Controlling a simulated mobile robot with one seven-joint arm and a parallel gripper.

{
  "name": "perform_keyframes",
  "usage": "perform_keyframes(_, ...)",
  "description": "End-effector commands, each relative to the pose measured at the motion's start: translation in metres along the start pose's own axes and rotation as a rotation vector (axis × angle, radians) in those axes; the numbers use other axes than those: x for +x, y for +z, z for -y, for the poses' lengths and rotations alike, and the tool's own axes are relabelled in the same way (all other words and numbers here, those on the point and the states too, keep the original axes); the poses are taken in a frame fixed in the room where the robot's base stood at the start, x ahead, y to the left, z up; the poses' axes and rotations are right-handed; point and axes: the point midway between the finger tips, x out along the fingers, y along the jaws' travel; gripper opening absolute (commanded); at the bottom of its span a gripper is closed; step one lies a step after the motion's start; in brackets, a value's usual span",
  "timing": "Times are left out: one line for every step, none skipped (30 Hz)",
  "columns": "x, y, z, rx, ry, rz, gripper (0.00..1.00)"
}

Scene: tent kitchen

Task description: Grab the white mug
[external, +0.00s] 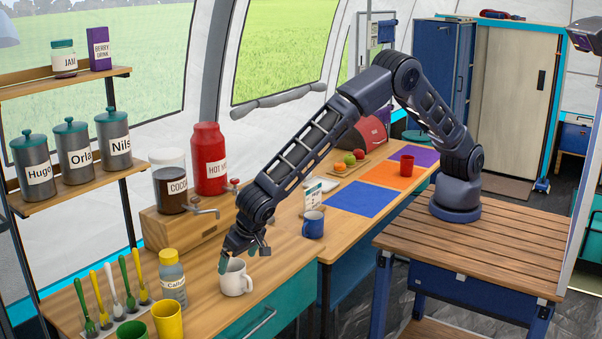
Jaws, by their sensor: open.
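The white mug (237,281) stands upright on the wooden counter near its front edge, with its handle toward the right. My gripper (244,262) is at the mug's rim, pointing down from above. It is open, with one finger at the left side of the mug and the other above its right side. The frame does not show clearly whether a finger reaches inside the mug or touches it.
A blue mug (313,225) stands behind and to the right. A labelled bottle (172,279), a yellow cup (168,321) and a green cup (133,331) are to the left. The dispenser tap (203,211) juts out behind. Counter space right of the white mug is clear.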

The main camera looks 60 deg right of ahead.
Motion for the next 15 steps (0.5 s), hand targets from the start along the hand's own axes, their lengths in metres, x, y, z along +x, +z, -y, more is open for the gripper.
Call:
perform_keyframes(0.006,0.0,0.0,0.0,0.001,0.0,0.96)
perform_keyframes(0.008,0.0,0.0,0.0,0.001,0.0,0.96)
perform_keyframes(0.01,0.0,0.0,0.0,0.001,0.0,0.96)
perform_keyframes(0.011,0.0,0.0,0.0,0.001,0.0,0.96)
perform_keyframes(0.013,0.0,0.0,0.0,0.001,0.0,0.96)
perform_keyframes(0.015,0.0,0.0,0.001,0.001,0.0,0.96)
perform_keyframes(0.017,-0.001,0.0,0.001,0.001,0.001,0.96)
perform_keyframes(0.019,-0.001,0.001,0.001,0.001,0.001,0.96)
perform_keyframes(0.024,-0.001,0.001,0.001,0.002,0.001,0.96)
perform_keyframes(0.027,-0.001,0.002,0.001,0.002,0.001,0.96)
perform_keyframes(0.032,-0.001,0.002,0.001,0.002,0.001,0.96)
perform_keyframes(0.037,-0.001,0.003,0.001,0.001,0.001,0.96)
perform_keyframes(0.041,-0.001,0.004,0.001,0.001,0.001,0.96)
perform_keyframes(0.045,-0.001,0.004,0.001,0.001,0.001,0.96)
perform_keyframes(0.051,-0.001,0.004,0.001,0.001,0.001,0.96)
